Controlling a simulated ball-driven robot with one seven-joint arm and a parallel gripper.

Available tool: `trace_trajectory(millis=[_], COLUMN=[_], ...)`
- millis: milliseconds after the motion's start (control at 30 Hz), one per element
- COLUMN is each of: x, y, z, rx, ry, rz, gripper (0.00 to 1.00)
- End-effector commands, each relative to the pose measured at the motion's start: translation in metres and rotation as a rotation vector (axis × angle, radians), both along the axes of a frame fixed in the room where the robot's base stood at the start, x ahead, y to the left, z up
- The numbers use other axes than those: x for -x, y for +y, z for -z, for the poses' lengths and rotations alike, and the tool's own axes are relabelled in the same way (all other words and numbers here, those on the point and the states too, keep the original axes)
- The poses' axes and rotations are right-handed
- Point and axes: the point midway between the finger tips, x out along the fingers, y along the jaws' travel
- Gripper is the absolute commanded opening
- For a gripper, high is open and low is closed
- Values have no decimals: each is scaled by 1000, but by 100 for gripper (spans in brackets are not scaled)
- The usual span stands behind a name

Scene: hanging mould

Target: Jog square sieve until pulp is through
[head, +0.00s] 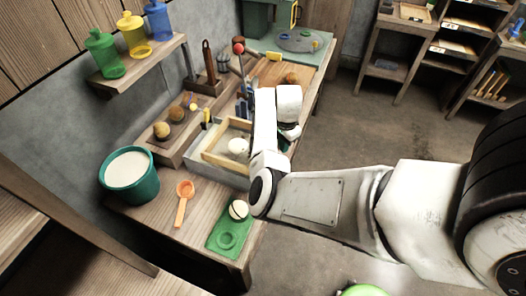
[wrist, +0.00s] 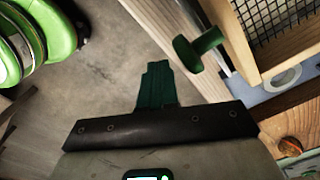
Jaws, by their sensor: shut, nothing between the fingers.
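The square sieve, a pale wooden frame (head: 226,161), lies over a grey tray (head: 196,165) on the bench, partly hidden by my arm. A pale round lump (head: 238,146) that looks like pulp is inside the frame. In the wrist view the sieve's wooden side (wrist: 235,48) and dark mesh (wrist: 264,18) show at the upper right, with a green knob handle (wrist: 200,48) sticking out of its side. My gripper (wrist: 157,80), with dark green fingers, is shut and empty, apart from the knob and left of it. In the head view my arm hides the fingertips.
A teal bucket of white stuff (head: 130,172) stands at the bench's left. An orange ladle (head: 184,200) and a green mat (head: 229,238) with a white ball lie near the front. A wooden rack (head: 160,147) with round items is behind the tray. Open floor (head: 345,130) lies right of the bench.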

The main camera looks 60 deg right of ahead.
Motion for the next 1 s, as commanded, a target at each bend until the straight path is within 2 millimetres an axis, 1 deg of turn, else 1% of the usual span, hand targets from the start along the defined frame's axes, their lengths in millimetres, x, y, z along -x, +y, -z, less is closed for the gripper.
trace_trajectory(millis=[67, 167, 500, 533, 667, 800, 900, 1000], x=[0, -6, -49, -47, -40, -21, -6, 0], y=[0, 0, 4, 4, 4, 2, 1, 0], z=[0, 1, 3, 0, -2, -6, -5, -2], rx=[0, 0, 0, -1, -1, 0, 0, 0], ry=[0, -1, -1, 0, 0, 2, 2, 0], rz=[0, -2, -2, 0, 0, 2, 1, 0], gripper=[0, 0, 0, 0, 0, 0, 0, 0])
